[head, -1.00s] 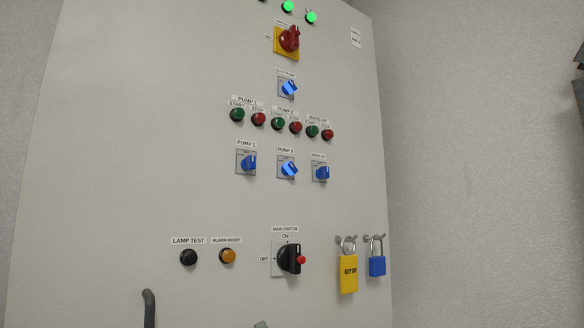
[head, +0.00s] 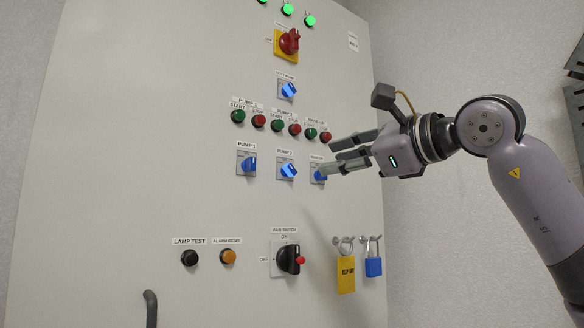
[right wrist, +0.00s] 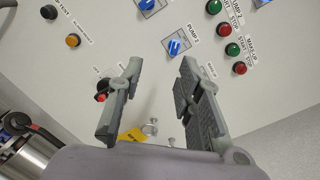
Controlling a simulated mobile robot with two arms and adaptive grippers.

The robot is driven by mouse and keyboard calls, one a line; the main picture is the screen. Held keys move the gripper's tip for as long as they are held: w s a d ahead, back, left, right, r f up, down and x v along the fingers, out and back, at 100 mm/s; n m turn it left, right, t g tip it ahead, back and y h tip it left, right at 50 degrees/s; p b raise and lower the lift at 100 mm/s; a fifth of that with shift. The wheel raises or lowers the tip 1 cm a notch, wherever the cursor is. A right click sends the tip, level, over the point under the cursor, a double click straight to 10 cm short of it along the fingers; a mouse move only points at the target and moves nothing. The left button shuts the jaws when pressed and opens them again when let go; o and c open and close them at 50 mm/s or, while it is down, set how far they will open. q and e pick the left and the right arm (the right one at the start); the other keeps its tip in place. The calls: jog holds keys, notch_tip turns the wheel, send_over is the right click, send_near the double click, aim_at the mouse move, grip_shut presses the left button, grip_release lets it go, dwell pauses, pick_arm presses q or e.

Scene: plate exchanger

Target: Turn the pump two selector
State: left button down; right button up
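The pump two selector (head: 287,170) is a blue knob on a grey square plate under a PUMP 2 label, in the middle of the cabinet face. Its handle is tilted. It also shows in the right wrist view (right wrist: 174,47), above and beyond the gap between my fingers. My right gripper (head: 333,158) comes in from the right, in front of the make-up selector (head: 320,176), which it partly covers. In the right wrist view its two fingers (right wrist: 157,80) are spread with nothing between them. It is apart from the pump two selector. My left gripper is not in view.
The pump one selector (head: 247,164) is left of the pump two selector. Green and red push buttons (head: 277,126) run in a row above.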

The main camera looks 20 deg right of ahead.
aim_at(292, 168)
jog(key=shift+m+t+h, duration=0.3)
jog(key=shift+h, duration=0.4)
jog(key=p+x, duration=0.2)
jog(key=x, duration=0.3)
jog(key=d+r+p+x, duration=0.1)
jog(key=p+x, duration=0.2)
jog(key=x, duration=0.1)
jog(key=p+x, duration=0.2)
jog(key=x, duration=0.3)
jog(key=shift+w+d+r+p, duration=0.25)
jog(key=shift+w+d+p, duration=0.05)
jog(key=shift+w, duration=0.35)
jog(key=shift+w+a+f, duration=0.15)
jog(key=shift+w, duration=0.35)
jog(key=shift+c, duration=0.5)
jog(key=shift+s, duration=0.15)
grip_shut()
